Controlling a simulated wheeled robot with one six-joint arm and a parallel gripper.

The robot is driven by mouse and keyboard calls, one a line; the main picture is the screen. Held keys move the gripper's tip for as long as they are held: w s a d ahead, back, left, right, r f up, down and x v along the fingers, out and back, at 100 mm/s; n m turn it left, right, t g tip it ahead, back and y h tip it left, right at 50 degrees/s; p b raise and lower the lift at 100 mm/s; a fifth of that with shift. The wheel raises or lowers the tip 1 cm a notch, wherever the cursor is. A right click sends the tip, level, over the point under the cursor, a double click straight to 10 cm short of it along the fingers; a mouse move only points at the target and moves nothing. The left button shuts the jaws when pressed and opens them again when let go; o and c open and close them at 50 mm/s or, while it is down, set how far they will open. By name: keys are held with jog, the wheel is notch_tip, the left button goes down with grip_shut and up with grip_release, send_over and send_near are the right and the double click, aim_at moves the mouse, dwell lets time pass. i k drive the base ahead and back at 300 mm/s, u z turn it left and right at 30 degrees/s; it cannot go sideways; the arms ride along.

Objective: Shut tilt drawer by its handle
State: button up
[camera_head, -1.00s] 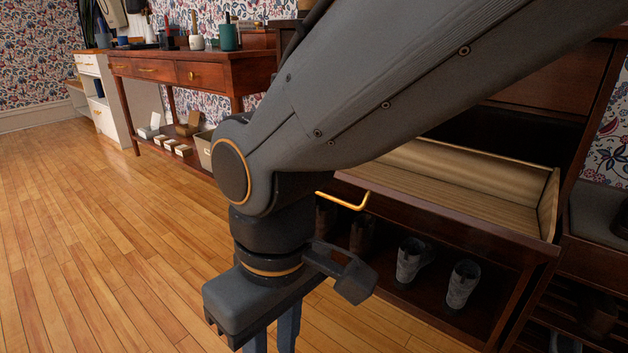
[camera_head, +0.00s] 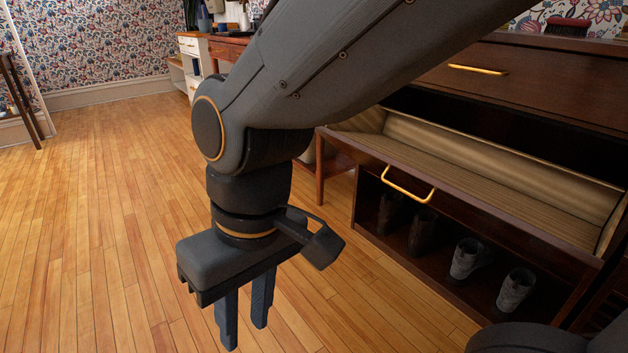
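The tilt drawer (camera_head: 474,198) stands open in the dark wood shoe cabinet on the right, its front tipped outward and its pale inside showing. Its brass handle (camera_head: 408,194) is a bar on the upper left of the front, clear of my arm in this view. My gripper (camera_head: 246,338) points down over the floor, to the left of and apart from the drawer. Its two blue-grey fingers are apart with nothing visible between them.
A closed upper drawer with a brass handle (camera_head: 478,70) is above the open one. Several shoes (camera_head: 470,257) stand on the shelf beneath. A wooden side table (camera_head: 228,50) is behind my arm. The wooden floor (camera_head: 90,220) at left is clear.

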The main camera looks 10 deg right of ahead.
aim_at(568, 246)
jog(key=u, duration=1.05)
jog(key=k, duration=1.2)
jog(key=z, duration=1.95)
jog(key=i, duration=0.5)
